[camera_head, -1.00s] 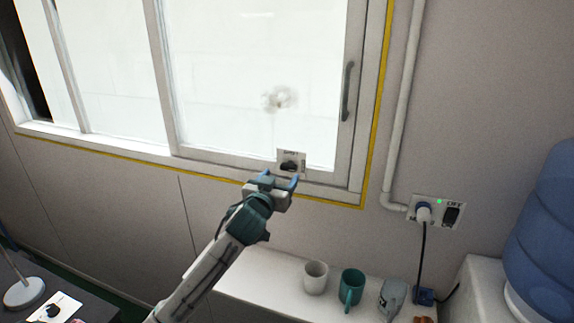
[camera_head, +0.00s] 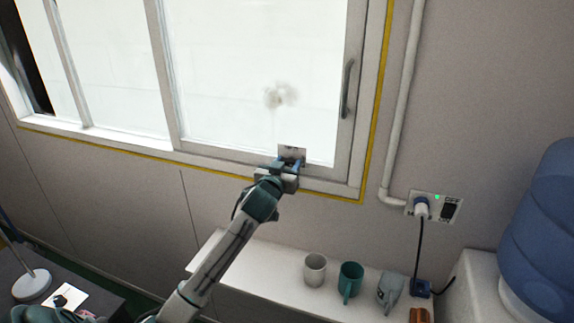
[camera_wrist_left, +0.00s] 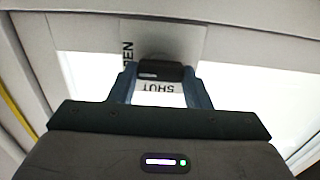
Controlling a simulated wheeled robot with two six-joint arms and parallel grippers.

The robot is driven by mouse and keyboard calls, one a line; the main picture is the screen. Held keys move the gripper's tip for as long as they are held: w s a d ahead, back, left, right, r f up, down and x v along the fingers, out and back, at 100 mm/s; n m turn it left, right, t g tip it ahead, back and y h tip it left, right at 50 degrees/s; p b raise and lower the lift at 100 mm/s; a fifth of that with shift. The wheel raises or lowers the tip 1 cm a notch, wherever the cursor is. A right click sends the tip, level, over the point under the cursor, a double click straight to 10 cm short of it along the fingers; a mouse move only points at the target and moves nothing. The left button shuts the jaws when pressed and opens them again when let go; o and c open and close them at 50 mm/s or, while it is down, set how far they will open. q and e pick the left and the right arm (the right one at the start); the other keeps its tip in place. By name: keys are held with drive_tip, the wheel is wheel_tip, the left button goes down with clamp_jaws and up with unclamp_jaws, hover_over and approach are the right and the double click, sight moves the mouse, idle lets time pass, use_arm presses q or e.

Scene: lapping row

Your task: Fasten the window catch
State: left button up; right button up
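The window catch is a small black knob on a pale plate (camera_head: 292,149) at the bottom rail of the right window pane. In the left wrist view the black knob (camera_wrist_left: 160,71) sits between my blue fingertips, with "SHUT" printed upside down below it and the end of "OPEN" sideways at the left. My left gripper (camera_head: 289,163) is at the catch, one finger at each end of the knob. The fingers appear closed against it, with no clear gap. In the head view the gripper mostly hides the knob. My right gripper is out of view.
A white shelf (camera_head: 252,264) below the window holds a white mug (camera_head: 315,270), a teal mug (camera_head: 350,280) and a grey item (camera_head: 390,290). A wall socket (camera_head: 449,208), a pipe (camera_head: 401,110) and a blue water bottle (camera_head: 540,240) are at the right.

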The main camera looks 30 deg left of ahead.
use_arm(q)
drive_tip(key=n+b, duration=0.2)
drive_tip(key=n, duration=0.1)
drive_tip(key=shift+a+f+b, duration=0.1)
drive_tip(key=shift+f+b, duration=0.05)
drive_tip(key=shift+b, duration=0.2)
drive_tip(key=n+b, duration=0.3)
drive_tip(key=n, duration=0.2)
drive_tip(key=shift+n+b, duration=0.3)
drive_tip(key=shift+n, duration=0.1)
drive_tip(key=n+b, duration=0.2)
drive_tip(key=n, duration=0.1)
drive_tip(key=shift+a+f+n, duration=0.1)
drive_tip(key=shift+f+n, duration=0.05)
drive_tip(key=shift+n, duration=0.25)
drive_tip(key=shift+n+b, duration=1.9)
drive_tip(key=shift+n, duration=0.8)
drive_tip(key=o, duration=1)
drive_tip(key=shift+s, duration=0.1)
